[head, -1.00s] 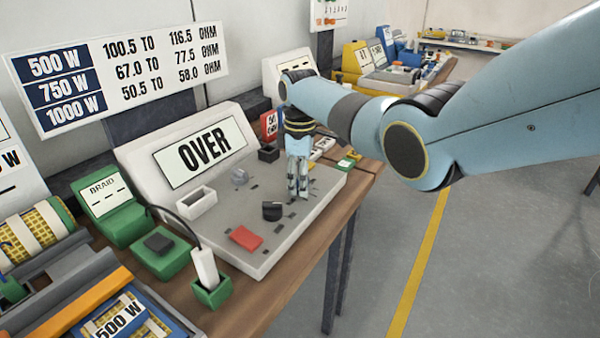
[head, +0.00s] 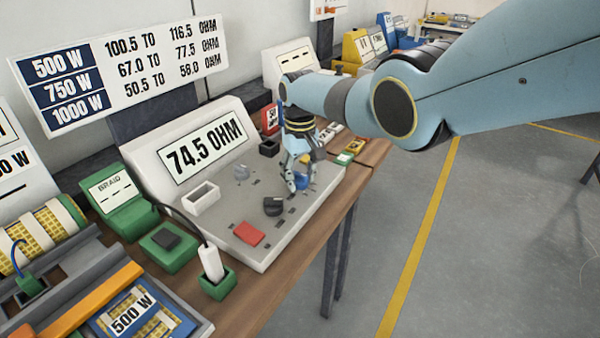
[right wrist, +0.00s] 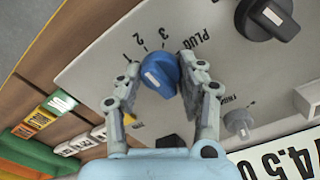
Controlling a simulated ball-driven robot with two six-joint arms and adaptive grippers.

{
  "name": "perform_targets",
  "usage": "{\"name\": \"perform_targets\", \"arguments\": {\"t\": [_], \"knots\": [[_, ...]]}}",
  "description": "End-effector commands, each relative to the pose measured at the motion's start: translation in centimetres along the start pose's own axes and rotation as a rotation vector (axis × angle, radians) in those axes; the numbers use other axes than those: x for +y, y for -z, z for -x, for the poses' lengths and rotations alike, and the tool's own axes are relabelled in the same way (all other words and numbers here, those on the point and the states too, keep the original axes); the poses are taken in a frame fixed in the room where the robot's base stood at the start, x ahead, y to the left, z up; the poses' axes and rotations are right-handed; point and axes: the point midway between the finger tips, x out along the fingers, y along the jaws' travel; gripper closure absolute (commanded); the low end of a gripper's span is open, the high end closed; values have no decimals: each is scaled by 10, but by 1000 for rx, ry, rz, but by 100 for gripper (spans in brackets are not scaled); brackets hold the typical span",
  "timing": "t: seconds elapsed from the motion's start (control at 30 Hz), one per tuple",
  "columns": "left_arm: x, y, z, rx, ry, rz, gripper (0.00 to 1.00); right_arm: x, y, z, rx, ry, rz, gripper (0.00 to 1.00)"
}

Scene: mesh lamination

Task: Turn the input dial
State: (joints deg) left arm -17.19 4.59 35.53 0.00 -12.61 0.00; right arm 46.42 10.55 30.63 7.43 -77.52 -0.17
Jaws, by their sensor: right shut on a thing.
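The blue input dial (head: 302,182) sits on the grey panel of the meter (head: 237,197), near its right end. My right gripper (head: 296,185) reaches down over it. In the right wrist view, its two fingers (right wrist: 155,90) are shut on opposite sides of the blue dial (right wrist: 158,72). The dial has a white mark, and the labels 1, 2, 3 and PLUG stand around it. The meter's display (head: 203,147) reads 74.5 OHM. My left gripper is not in view.
A black dial (head: 273,206), a grey knob (head: 241,173) and a red button (head: 249,233) share the panel. A white probe in a green holder (head: 217,283) stands in front. A wattage chart (head: 120,70) hangs behind. Floor right of the bench is clear.

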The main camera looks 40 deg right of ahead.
Motion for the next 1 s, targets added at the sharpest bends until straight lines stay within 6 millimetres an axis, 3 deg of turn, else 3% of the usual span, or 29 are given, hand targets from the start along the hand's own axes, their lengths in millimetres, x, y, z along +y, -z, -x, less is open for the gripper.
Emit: {"name": "perform_targets", "arguments": {"t": [0.6, 1.0], "knots": [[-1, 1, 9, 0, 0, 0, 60, 0, 0, 1, 0, 1, -547, 93], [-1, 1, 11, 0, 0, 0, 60, -1, 1, 1, 3, 2, -729, 93]]}}
